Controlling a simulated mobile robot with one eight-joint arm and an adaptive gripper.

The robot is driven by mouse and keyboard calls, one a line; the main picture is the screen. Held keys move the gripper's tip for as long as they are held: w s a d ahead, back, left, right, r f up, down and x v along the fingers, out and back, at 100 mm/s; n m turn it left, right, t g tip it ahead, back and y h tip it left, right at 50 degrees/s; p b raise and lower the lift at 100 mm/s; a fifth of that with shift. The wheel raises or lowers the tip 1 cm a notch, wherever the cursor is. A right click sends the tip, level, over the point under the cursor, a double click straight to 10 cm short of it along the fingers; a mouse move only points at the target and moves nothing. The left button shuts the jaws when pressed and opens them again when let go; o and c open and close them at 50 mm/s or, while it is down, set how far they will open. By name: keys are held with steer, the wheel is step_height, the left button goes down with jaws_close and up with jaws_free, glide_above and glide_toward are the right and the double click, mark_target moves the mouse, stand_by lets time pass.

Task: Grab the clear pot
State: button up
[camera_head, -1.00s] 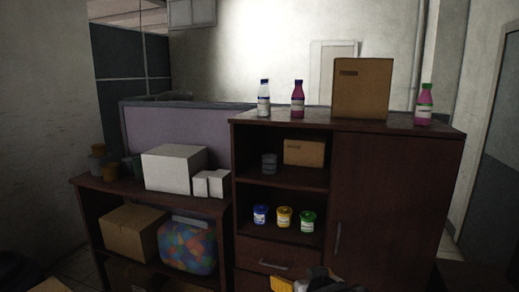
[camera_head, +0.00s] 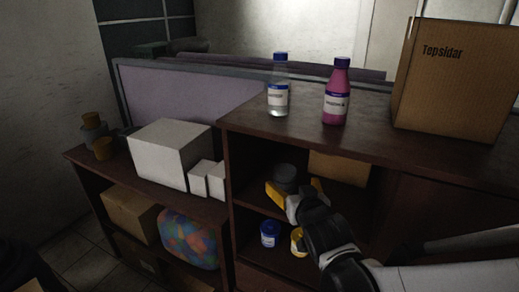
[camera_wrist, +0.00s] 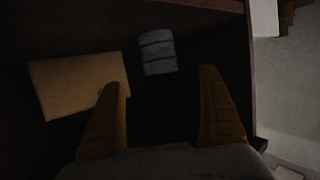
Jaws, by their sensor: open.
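The clear pot (camera_head: 285,176) is a small dark, see-through jar standing on the upper shelf of the brown cabinet. It also shows in the wrist view (camera_wrist: 157,52), beyond the fingertips and between their lines. My gripper (camera_head: 296,187) has yellow fingers and reaches into the shelf opening at the pot. In the wrist view my gripper (camera_wrist: 161,80) is open, with nothing between its fingers and a gap to the pot. In the head view the fingers and arm hide the pot's lower part.
A cardboard box (camera_head: 338,168) stands beside the pot on the same shelf. A blue-lidded pot (camera_head: 269,234) and a yellow pot (camera_head: 298,242) are on the shelf below. A clear bottle (camera_head: 279,90), a pink bottle (camera_head: 336,95) and a large box (camera_head: 455,82) stand on the cabinet top (camera_head: 300,132).

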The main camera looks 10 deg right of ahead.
mark_target(286, 179)
steer(key=x, duration=0.3)
steer(key=shift+w+a+f+b, duration=0.2)
steer(key=shift+w+b, duration=0.1)
steer(key=shift+b, duration=0.1)
steer(key=x, duration=0.6)
steer(key=shift+w+d+f+b, duration=0.1)
steer(key=shift+d+b, duration=0.05)
steer(key=shift+b, duration=0.25)
steer(key=shift+c, duration=0.4)
steer(key=c, duration=1.1)
